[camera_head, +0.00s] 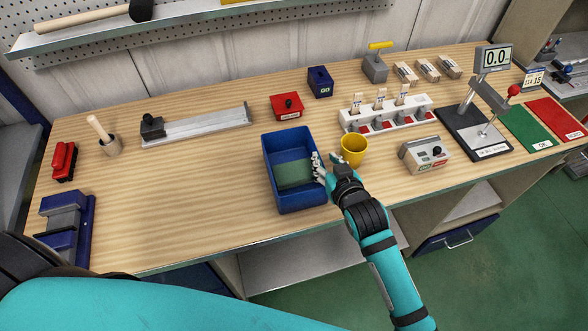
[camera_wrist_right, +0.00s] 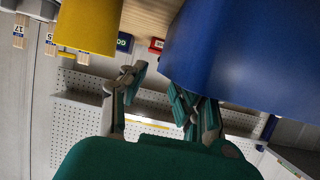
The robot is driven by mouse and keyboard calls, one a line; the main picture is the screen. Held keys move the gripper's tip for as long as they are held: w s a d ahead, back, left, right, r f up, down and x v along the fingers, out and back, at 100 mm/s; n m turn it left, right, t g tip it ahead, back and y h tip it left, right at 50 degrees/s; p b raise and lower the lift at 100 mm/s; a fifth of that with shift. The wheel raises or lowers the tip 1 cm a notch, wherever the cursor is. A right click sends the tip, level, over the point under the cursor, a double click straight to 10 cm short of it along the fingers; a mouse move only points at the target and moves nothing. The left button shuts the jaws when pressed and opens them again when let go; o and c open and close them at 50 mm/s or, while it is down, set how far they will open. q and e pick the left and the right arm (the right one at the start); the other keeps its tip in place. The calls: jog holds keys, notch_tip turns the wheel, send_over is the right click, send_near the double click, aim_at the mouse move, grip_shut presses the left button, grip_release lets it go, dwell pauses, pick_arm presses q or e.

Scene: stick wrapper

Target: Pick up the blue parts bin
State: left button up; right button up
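The blue parts bin (camera_head: 301,201) stands upright on the wooden workbench and has a green patch on its inner floor. My right gripper (camera_head: 325,166) is at the bin's right rim, with one finger over the inner side. In the right wrist view, the bin (camera_wrist_right: 250,65) fills the upper right and hides part of the nearer finger. The fingers of the right gripper (camera_wrist_right: 160,92) are spread apart there, with nothing seen clamped. I cannot tell whether they touch the wall. My left gripper is out of view.
A yellow cup (camera_head: 354,151) stands close to the right gripper; it also shows in the wrist view (camera_wrist_right: 90,25). A red box (camera_head: 286,106) and a blue box (camera_head: 320,82) sit behind the bin. A white switch strip (camera_head: 388,114) lies behind the cup.

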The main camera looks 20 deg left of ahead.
aim_at(317, 150)
jog(key=w+a, duration=0.1)
jog(key=w+a+p, duration=0.1)
jog(key=w+a, duration=0.1)
jog(key=shift+w+f, duration=0.1)
jog(key=shift+f, duration=0.3)
jog(key=shift+w+a+f, duration=0.1)
jog(key=shift+w+f, duration=0.15)
jog(key=shift+w, duration=0.05)
grip_shut()
jog(key=shift+r, duration=0.1)
